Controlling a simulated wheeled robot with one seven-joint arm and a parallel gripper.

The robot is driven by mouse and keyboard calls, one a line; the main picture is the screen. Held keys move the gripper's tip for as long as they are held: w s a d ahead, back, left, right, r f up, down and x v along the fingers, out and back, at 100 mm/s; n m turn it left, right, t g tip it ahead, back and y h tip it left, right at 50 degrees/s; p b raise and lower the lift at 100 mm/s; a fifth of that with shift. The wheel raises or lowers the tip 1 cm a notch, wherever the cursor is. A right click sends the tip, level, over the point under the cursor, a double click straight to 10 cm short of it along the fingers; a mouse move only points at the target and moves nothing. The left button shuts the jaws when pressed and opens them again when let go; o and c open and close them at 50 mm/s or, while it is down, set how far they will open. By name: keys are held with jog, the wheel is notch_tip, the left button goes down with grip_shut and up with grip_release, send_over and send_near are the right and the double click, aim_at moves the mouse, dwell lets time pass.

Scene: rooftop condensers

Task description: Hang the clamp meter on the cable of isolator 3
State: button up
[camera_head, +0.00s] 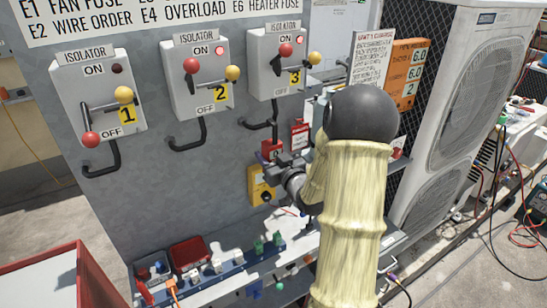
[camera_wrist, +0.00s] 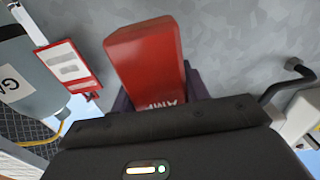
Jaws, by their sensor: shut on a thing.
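My gripper (camera_head: 280,161) is in front of the grey panel, below isolator 3 (camera_head: 270,72). It is shut on a red block-like body lettered "AMP", which appears to be the clamp meter (camera_wrist: 146,65); the dark fingers show on both sides of it in the wrist view. In the head view the clamp meter (camera_head: 269,149) shows as a small red patch beside the fingers. The black cable of isolator 3 (camera_head: 274,118) comes down from the box and bends left, just above my gripper. Whether the meter touches the cable is unclear. The meter's far end is hidden.
Isolator 1 (camera_head: 98,90) and isolator 2 (camera_head: 197,75) are on the left, each with a cable. A yellow box (camera_head: 260,184) is below. A condenser unit (camera_head: 465,90) stands right.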

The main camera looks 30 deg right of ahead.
jog(key=shift+w+a+p, duration=0.1)
jog(key=shift+w+p, duration=0.85)
jog(key=shift+w, duration=1.85)
jog(key=shift+f+b, duration=0.8)
jog(key=shift+b, duration=0.2)
jog(key=o, duration=1.3)
jog(key=shift+s, duration=0.1)
jog(key=shift+s+d+b, duration=0.15)
jog(key=shift+s+b, duration=2.3)
jog(key=shift+s, duration=1.9)
jog(key=shift+s+d+b, duration=0.1)
jog(key=shift+s+b, duration=2.3)
jog(key=shift+s, duration=1.95)
